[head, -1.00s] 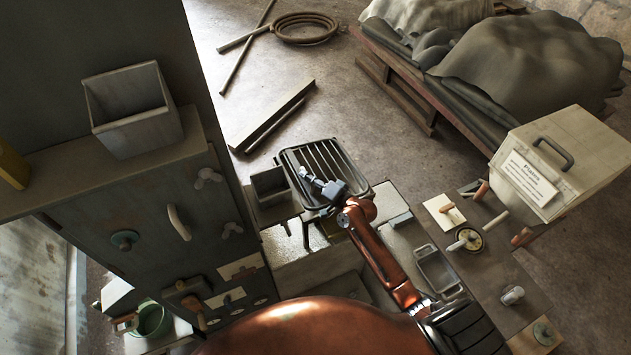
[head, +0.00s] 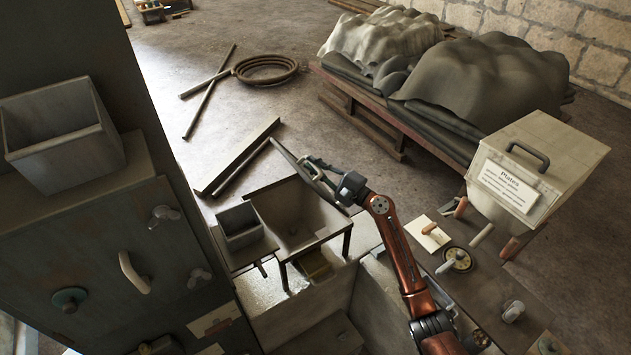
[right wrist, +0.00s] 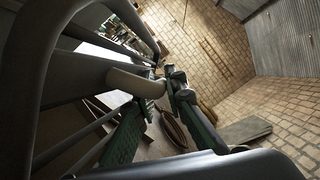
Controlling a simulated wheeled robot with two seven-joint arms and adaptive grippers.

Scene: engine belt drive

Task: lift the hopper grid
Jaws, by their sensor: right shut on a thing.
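The hopper grid (head: 290,158) is raised off the hopper (head: 268,218) and shows nearly edge-on in the head view, steeply tilted. The hopper's sloping inside is open to view below it. My right gripper (head: 312,165) is beside the grid, shut on its handle. In the right wrist view, the gripper's green-sided fingers (right wrist: 165,100) close around the pale handle bar (right wrist: 135,82), and the dark bars of the grid (right wrist: 75,140) fill the left side. Whether the grid still touches the hopper rim, I cannot tell. My left gripper is out of view.
A small grey bin (head: 240,226) stands left of the hopper. A tall cabinet (head: 120,275) with handles and knobs fills the left. A box labelled Plates (head: 535,170) stands right, by a bench with several handled tools. Beams (head: 235,160) lie on the floor behind.

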